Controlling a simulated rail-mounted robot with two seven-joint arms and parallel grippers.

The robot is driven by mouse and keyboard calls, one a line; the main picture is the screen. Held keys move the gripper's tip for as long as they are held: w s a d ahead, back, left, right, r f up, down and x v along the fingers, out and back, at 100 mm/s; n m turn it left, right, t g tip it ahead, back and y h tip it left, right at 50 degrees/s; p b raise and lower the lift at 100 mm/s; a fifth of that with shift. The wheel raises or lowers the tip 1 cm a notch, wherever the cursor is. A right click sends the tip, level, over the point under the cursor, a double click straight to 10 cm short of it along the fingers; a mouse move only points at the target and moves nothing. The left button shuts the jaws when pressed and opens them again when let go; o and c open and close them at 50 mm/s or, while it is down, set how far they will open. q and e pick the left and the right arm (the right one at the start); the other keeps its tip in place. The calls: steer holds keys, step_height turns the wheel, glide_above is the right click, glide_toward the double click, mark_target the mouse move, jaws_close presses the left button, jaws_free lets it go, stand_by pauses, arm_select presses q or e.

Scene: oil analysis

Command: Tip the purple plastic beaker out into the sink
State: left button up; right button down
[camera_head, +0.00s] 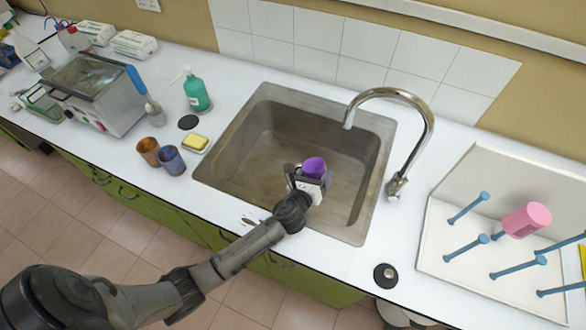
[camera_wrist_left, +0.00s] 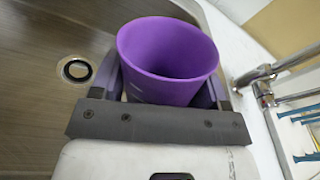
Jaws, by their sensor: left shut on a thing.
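The purple plastic beaker (camera_head: 314,167) is in my left gripper (camera_head: 308,176), over the sink basin. In the left wrist view the beaker (camera_wrist_left: 168,60) sits between the two fingers of the left gripper (camera_wrist_left: 170,90), its open mouth showing. It looks upright or only slightly tilted; I cannot see what is at its bottom. The steel sink (camera_head: 240,155) lies under and around the gripper, and its drain (camera_wrist_left: 76,69) shows left of the beaker in the wrist view. My right gripper is not in view.
A chrome faucet (camera_head: 425,125) arches over the sink's right side. A drying rack (camera_head: 450,245) with blue pegs and a pink beaker (camera_head: 527,219) stands at the right. Brown (camera_head: 148,151) and blue (camera_head: 171,160) cups, a yellow sponge (camera_head: 195,142) and a green bottle (camera_head: 197,93) stand left.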

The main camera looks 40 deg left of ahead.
arm_select(q)
steer(key=a+n, duration=0.1)
steer(key=a+f+n, duration=0.1)
steer(key=shift+w+a+f+n+g+h, duration=0.1)
steer(key=shift+a+f+n+g+h, duration=0.1)
steer(key=shift+n+g+h, duration=0.15)
steer(key=shift+f+n+g+h+b, duration=0.25)
steer(key=shift+f+n+h+b, duration=0.35)
steer(key=shift+n, duration=0.65)
steer(key=shift+a+r, duration=0.1)
steer(key=shift+r, duration=0.05)
steer(key=shift+r+n+h, duration=0.2)
steer(key=shift+n+h, duration=0.05)
steer(key=shift+n, duration=0.35)
steer(key=shift+a+f+n+b, duration=0.1)
steer(key=shift+f+n+b, duration=0.15)
steer(key=shift+n+b, duration=0.1)
steer(key=shift+h, duration=0.3)
steer(key=shift+w+a+f, duration=0.1)
steer(key=shift+a, duration=0.2)
steer(key=shift+a+n, duration=0.45)
